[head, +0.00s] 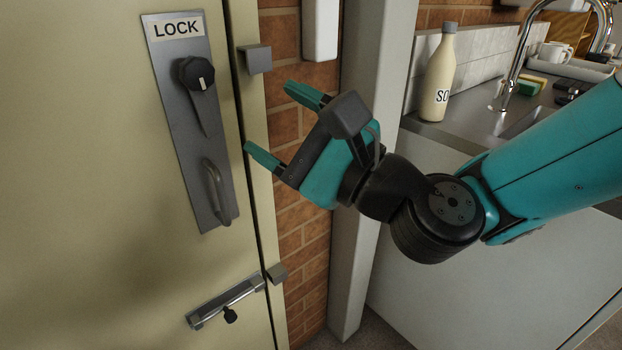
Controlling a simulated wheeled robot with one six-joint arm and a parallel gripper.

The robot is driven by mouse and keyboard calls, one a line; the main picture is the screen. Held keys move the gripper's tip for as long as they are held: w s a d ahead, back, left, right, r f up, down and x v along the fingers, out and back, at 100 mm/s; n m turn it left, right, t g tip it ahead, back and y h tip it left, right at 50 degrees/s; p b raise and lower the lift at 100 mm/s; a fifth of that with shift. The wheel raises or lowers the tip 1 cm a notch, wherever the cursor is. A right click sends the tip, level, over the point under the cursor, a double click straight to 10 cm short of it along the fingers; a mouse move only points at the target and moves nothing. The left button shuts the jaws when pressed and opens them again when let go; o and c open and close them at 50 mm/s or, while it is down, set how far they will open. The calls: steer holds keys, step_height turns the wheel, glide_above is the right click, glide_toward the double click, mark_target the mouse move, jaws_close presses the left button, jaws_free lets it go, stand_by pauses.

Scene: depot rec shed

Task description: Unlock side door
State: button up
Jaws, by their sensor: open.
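The side door (80,190) is a pale yellow-green panel at the left, and it looks closed against its frame. A grey plate (181,136) labelled LOCK is fixed near its right edge. On the plate is a black round knob (196,72) with a white mark and a dark lever shape hanging below it. A grey pull handle (217,192) is lower on the plate. A metal slide bolt (226,300) with a small black knob (230,315) is further down. My gripper (265,122) is open and empty, right of the plate and apart from it.
Two grey blocks, an upper one (254,59) and a lower one (277,274), sit at the door frame. A brick wall (292,210) and pale post (362,200) stand beside it. At right, a counter holds a cream bottle (438,80), a tap (520,50) and a mug (555,52).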

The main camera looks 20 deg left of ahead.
steer(key=shift+b+v, duration=1.4)
steer(key=shift+v, duration=0.5)
